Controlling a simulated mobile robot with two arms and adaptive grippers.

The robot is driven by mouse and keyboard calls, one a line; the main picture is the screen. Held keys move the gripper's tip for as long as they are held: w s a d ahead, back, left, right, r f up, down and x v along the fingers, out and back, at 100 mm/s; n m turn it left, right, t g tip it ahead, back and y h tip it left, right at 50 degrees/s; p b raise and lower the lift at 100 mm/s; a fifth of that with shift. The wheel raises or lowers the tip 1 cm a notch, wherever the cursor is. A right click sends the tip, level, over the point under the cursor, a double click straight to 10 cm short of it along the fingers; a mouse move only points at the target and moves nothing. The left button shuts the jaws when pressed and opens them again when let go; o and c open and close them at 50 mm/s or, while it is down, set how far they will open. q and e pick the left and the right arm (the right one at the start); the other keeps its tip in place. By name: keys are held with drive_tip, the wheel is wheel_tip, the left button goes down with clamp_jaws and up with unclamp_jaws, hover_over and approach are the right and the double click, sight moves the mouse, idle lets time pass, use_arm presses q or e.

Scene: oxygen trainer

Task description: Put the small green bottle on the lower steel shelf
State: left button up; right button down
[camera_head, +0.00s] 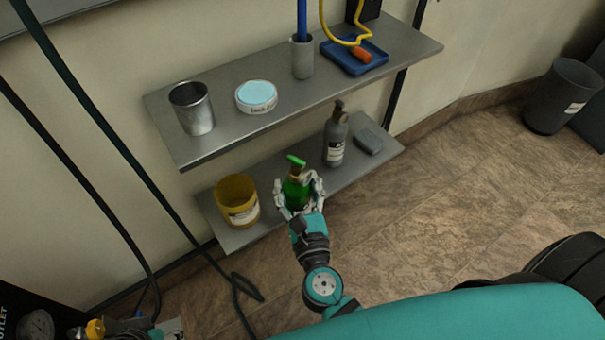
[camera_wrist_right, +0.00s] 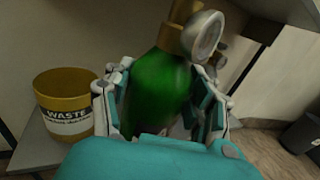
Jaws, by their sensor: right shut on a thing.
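The small green bottle (camera_head: 296,190) has a green top and a gold-coloured neck. My right gripper (camera_head: 300,187) is shut on it, with fingers on both sides of its body. In the right wrist view the bottle (camera_wrist_right: 160,90) fills the space between the fingers of the gripper (camera_wrist_right: 165,100). In the head view the bottle appears upright over the lower steel shelf (camera_head: 240,238), between a yellow container and a grey bottle. I cannot tell whether its base touches the shelf, because the gripper hides it. My left gripper is not clearly seen.
The yellow waste container (camera_head: 237,201) stands left of the bottle. A grey bottle (camera_head: 335,140) and a grey box (camera_head: 368,141) stand to the right. The upper shelf (camera_head: 225,135) overhangs behind, holding a metal cup (camera_head: 192,108), a round tub (camera_head: 256,97) and a blue tray (camera_head: 354,56).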

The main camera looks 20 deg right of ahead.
use_arm(q)
drive_tip(key=w+t, duration=0.1)
drive_tip(key=w, duration=0.1)
drive_tip(key=w+d+t+b, duration=0.1)
drive_tip(key=w+t+b, duration=0.1)
drive_tip(key=w, duration=0.1)
drive_tip(key=shift+w+d+r+h, duration=0.2)
drive_tip(key=shift+w+d+h, duration=0.1)
drive_tip(key=shift+d+h, duration=0.1)
use_arm(e)
drive_tip(key=w+d+f, duration=0.1)
drive_tip(key=w+f, duration=0.1)
drive_tip(key=w, duration=0.6)
drive_tip(key=w+d+f, duration=0.1)
drive_tip(key=w+f, duration=0.1)
drive_tip(key=w, duration=0.5)
drive_tip(key=shift+w+d+f, duration=0.35)
drive_tip(key=shift+w+d, duration=0.05)
drive_tip(key=shift+f, duration=0.1)
use_arm(q)
drive_tip(key=shift+w+d+r+t, duration=0.1)
drive_tip(key=shift+w+r+t, duration=0.1)
drive_tip(key=shift+w+t, duration=0.15)
use_arm(e)
drive_tip(key=shift+c, duration=2.1)
unclamp_jaws()
drive_tip(key=shift+s+f, duration=0.1)
drive_tip(key=shift+f, duration=0.05)
